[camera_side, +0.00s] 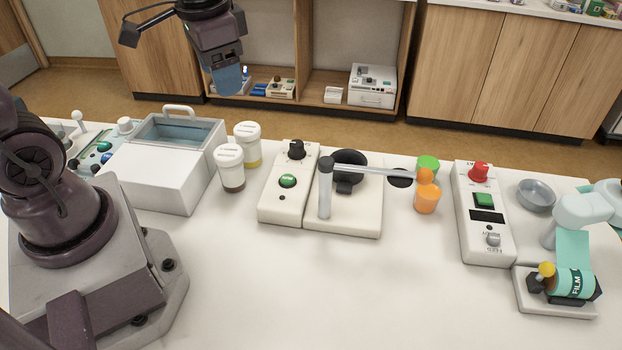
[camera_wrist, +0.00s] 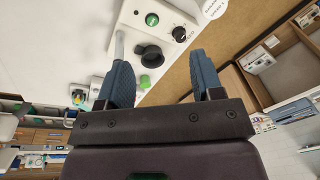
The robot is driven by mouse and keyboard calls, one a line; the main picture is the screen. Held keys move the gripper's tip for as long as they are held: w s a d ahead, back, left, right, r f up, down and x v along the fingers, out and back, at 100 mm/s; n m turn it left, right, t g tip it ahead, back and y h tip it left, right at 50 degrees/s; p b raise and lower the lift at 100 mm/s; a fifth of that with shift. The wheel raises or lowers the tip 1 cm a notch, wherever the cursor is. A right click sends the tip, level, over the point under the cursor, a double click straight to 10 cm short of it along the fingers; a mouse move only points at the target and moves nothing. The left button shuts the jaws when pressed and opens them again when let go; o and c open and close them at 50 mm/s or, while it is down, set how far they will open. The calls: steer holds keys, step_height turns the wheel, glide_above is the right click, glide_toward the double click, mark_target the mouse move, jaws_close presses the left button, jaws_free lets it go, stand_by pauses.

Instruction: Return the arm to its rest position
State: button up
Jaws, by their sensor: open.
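My gripper (camera_side: 228,80) is raised at the top of the side view, above and behind the far edge of the table. In the wrist view my gripper (camera_wrist: 163,80) shows its two blue fingers spread apart, with nothing between them. It is open and empty. It touches nothing on the table. My arm's base and lower links stand at the left of the side view; the middle of the arm is out of the picture.
The front middle is clear.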

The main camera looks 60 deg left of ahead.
steer(key=s+d+r+n+t+h, duration=0.1)
steer(key=s+d+r+t, duration=0.3)
steer(key=s+r, duration=0.2)
steer(key=shift+s+d, duration=0.15)
steer(key=shift+s, duration=0.5)
